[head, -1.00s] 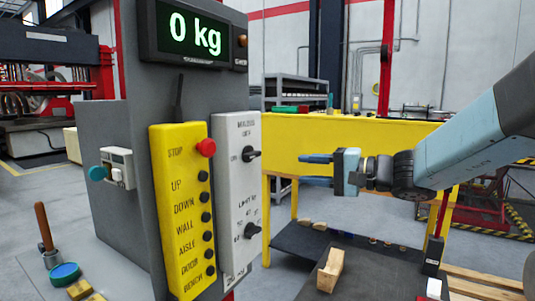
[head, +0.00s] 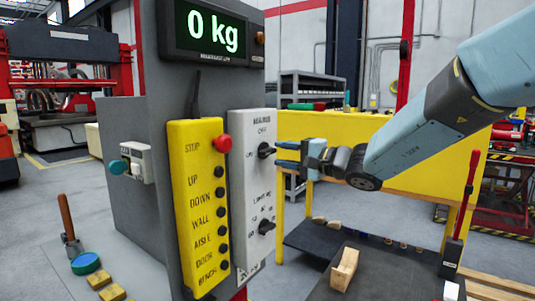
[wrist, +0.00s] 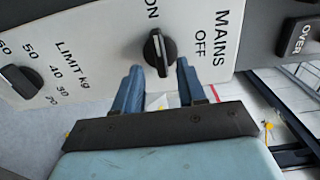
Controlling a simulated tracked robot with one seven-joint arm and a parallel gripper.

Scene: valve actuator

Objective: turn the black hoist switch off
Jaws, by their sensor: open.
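The black switch knob (head: 266,150) is at the top of the white control box (head: 252,190). In the wrist view the knob (wrist: 159,52), with a white mark, sits between the printed words ON and OFF, under the label MAINS. Its ridge runs nearly up and down in that picture, and I cannot tell its setting for sure. My gripper (head: 281,154) is just right of the knob in the head view. In the wrist view my gripper (wrist: 159,74) is open, its blue fingertips on either side of the knob's near end. Contact cannot be told.
A second black knob (wrist: 20,82), marked LIMIT kg, is on the same box. The yellow button box (head: 199,210) with a red stop button (head: 222,144) stands close left. A display (head: 212,28) reads 0 kg above. A yellow bench (head: 345,125) is behind.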

